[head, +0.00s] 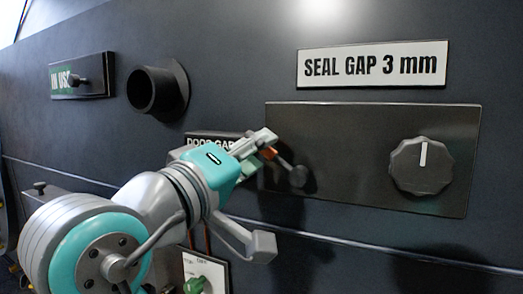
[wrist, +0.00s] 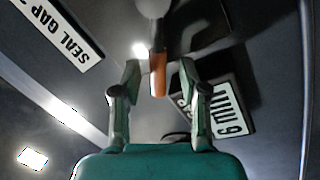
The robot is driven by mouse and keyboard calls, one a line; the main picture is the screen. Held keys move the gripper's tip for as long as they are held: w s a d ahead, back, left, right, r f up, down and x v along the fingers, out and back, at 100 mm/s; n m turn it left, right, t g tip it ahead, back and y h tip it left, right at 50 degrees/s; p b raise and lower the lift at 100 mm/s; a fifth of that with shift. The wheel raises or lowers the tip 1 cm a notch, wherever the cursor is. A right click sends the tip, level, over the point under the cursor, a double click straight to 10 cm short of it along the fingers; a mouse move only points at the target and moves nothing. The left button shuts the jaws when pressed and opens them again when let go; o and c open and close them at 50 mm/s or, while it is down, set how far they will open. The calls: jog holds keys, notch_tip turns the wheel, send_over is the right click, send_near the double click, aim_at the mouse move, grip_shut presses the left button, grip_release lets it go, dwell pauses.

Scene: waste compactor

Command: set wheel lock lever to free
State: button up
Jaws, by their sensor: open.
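A small lever with an orange grip (head: 269,153) and a dark round pivot end (head: 298,177) sits at the left of a dark plate. No label naming it as the wheel lock lever is readable. My gripper (head: 263,148) is in front of the plate's left part, at the orange grip. In the wrist view the gripper (wrist: 160,76) is open, with the orange grip (wrist: 158,78) between its two fingertips. A gap shows on both sides of the grip, slightly narrower on the left. My fingers and arm partly cover the lever in the head view.
The dark plate (head: 345,150) also carries a ridged knob (head: 421,166). A "SEAL GAP 3 mm" sign (head: 373,65) hangs above it. A "DOOR GAP" sign (head: 210,137) is partly hidden behind my gripper. A black tube (head: 157,90) sticks out at left, beside an "IN USE" slider (head: 80,78).

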jog(key=v, duration=0.9)
jog(key=shift+s+a, duration=0.2)
jog(key=shift+s, duration=0.15)
jog(key=shift+f, duration=0.1)
